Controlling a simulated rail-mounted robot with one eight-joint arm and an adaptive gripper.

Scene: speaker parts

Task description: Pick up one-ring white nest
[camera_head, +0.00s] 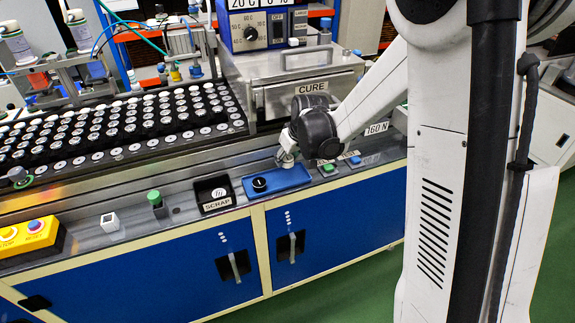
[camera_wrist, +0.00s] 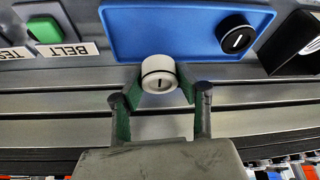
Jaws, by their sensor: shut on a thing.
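The white nest (camera_wrist: 158,72) is a small white cylinder with one black ring and a single dark stroke on its face. In the wrist view it sits between the green-padded fingertips of my gripper (camera_wrist: 160,84), which is shut on it. It is at the edge of the blue tray (camera_wrist: 170,35), in front of the tray's rim in that view. In the head view my gripper (camera_head: 287,158) is at the tray's back right corner, and the nest is mostly hidden there. Whether it touches the surface below is unclear.
A black one-stroke nest (camera_head: 259,184) stands on the blue tray (camera_head: 290,178). A black SCRAP bin (camera_head: 214,194) is left of the tray. Green and blue buttons (camera_head: 328,168) are to its right. The CURE oven (camera_head: 300,95) stands behind, and a rack of parts (camera_head: 120,125) is at left.

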